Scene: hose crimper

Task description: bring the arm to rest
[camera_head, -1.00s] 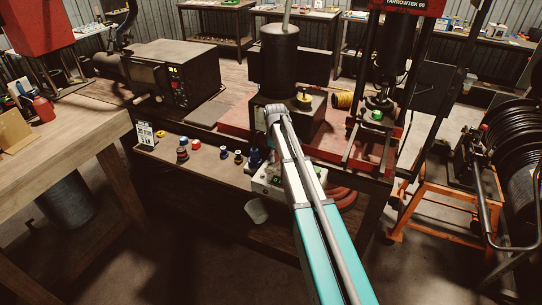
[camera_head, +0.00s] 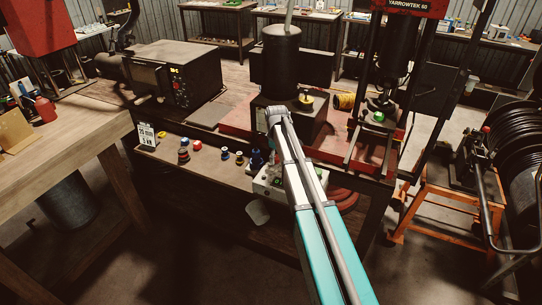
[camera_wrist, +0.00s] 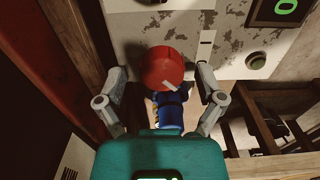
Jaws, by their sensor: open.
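My gripper (camera_wrist: 160,76) is open in the wrist view, with its two fingers apart on either side of a round red knob or button (camera_wrist: 163,66). A blue object (camera_wrist: 170,108) shows just below the red part, close to my gripper's palm. I cannot tell whether a finger touches either of them. In the head view my arm reaches up from the bottom right over the bench, and my gripper cannot be made out clearly there.
The bench holds a black cylinder (camera_head: 281,60), a boxy machine (camera_head: 190,72) and a red-framed press (camera_head: 413,8). Several small spools and fittings (camera_head: 196,145) stand on the lower shelf. An orange stand with a hose reel (camera_head: 420,185) is at right.

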